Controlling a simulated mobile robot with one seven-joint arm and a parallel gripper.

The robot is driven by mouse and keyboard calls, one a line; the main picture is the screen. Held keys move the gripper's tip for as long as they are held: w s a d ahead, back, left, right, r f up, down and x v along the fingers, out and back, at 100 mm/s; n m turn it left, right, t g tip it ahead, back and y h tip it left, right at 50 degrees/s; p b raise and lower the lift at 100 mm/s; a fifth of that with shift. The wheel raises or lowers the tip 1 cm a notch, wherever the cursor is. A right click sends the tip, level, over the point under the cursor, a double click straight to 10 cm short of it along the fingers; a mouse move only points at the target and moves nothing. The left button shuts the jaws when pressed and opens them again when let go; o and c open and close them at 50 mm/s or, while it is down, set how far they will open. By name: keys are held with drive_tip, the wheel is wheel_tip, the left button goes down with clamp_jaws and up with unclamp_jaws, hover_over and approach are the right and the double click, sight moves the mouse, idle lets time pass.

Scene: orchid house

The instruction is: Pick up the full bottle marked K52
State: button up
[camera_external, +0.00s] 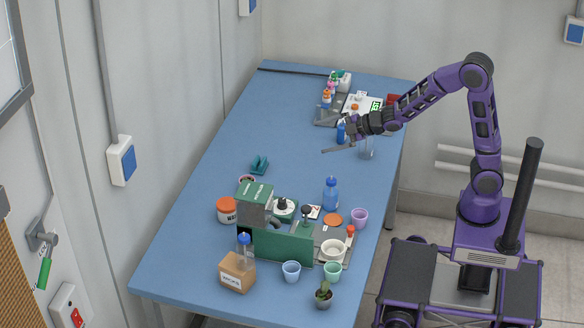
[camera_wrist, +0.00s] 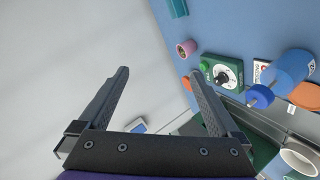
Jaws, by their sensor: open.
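No K52 marking is legible in either view, so I cannot tell which bottle bears it. A blue bottle (camera_external: 330,195) stands on the near half of the table; a blue-capped bottle also shows at the right of the wrist view (camera_wrist: 290,70). Another blue-capped bottle (camera_external: 244,246) stands by a cardboard box. My gripper (camera_external: 328,136) is open above the table's far half. Its fingers (camera_wrist: 160,76) have nothing between them.
A scale with a lit green display (camera_external: 376,106) stands at the back right. The table's left-middle (camera_external: 225,140) is clear.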

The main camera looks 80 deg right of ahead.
sight(330, 194)
drive_tip(key=s+a+f+y, duration=0.1)
drive_tip(key=s+a+f, duration=0.1)
drive_tip(key=f, duration=0.2)
drive_tip(key=s+a+f+m+g+y, duration=0.1)
drive_tip(key=s+f+y, duration=0.1)
drive_tip(key=s+f, duration=0.1)
drive_tip(key=s+a+f+m+g+y, duration=0.1)
drive_tip(key=s+a+f, duration=0.1)
drive_tip(key=f, duration=0.4)
drive_tip(key=shift+s+a+f+b, duration=0.1)
drive_tip(key=shift+s+a+b, duration=0.25)
drive_tip(key=shift+s, duration=0.2)
drive_tip(key=m, duration=0.1)
drive_tip(key=m+y, duration=0.1)
drive_tip(key=m, duration=0.1)
drive_tip(key=f+m+t, duration=0.1)
drive_tip(key=shift+w+a+m+y, duration=0.35)
drive_tip(key=shift+m+y, duration=0.05)
drive_tip(key=b+x, duration=0.1)
drive_tip(key=x, duration=0.6)
drive_tip(key=shift+w+a, duration=0.1)
drive_tip(key=shift+w, duration=0.1)
clamp_jaws()
